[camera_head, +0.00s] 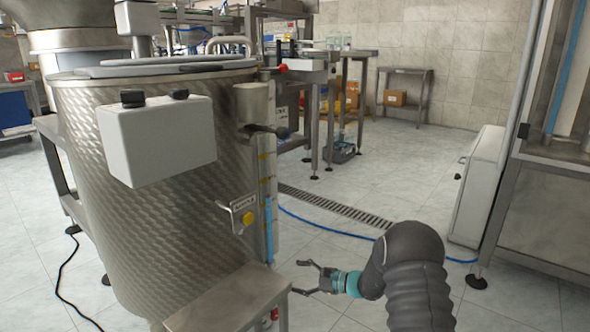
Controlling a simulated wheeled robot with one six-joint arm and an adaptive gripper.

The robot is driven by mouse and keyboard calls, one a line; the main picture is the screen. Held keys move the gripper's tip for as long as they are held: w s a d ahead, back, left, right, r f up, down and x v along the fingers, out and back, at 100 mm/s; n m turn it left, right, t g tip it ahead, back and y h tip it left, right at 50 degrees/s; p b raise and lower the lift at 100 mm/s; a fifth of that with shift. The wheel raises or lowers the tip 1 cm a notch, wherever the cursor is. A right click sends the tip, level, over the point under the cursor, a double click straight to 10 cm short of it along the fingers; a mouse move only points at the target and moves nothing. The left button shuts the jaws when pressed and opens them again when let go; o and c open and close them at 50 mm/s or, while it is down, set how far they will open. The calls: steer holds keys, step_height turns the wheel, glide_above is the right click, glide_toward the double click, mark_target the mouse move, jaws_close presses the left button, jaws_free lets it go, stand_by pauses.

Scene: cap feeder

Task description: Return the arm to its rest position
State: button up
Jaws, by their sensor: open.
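My gripper (301,277) is in the lower middle of the head view. Its two dark fingers are spread apart, point left, and have nothing between them. A teal band joins it to my dark, ribbed arm, which comes up from the bottom edge. The fingers are close to the right edge of a metal step or platform (222,304) in the picture. The large patterned steel cap feeder drum (175,230) stands to the left of the gripper.
A white box (157,140) is fixed on the drum's front. A blue hose (325,228) and a drain grate (330,206) cross the floor. A white cabinet (477,187) stands right. Open tiled floor lies behind.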

steer(key=s+d+r+n+g+h+p, duration=0.1)
steer(key=s+r+n, duration=0.15)
steer(key=r, duration=0.55)
steer(key=s+r+n+g+h+p, duration=0.1)
steer(key=s+r+n, duration=0.15)
steer(key=r, duration=0.55)
steer(key=s+r+n+g+h+p, duration=0.1)
steer(key=s+r+n+h, duration=0.2)
steer(key=s+r, duration=0.65)
steer(key=s+d+r+n+t+h+p, duration=0.1)
steer(key=s+d+r+n+h, duration=0.1)
steer(key=s, duration=0.7)
steer(key=s+d+r+n+h+p, duration=0.2)
steer(key=s+d+h, duration=0.2)
steer(key=s, duration=0.6)
steer(key=s+d+r+n+t+h+p, duration=0.1)
steer(key=s+d+r+n+h+p, duration=0.1)
steer(key=s+d, duration=0.5)
steer(key=shift+s+r+n+t+h, duration=0.35)
steer(key=shift+s+h, duration=0.55)
steer(key=shift+s, duration=0.7)
steer(key=shift+d, duration=0.1)
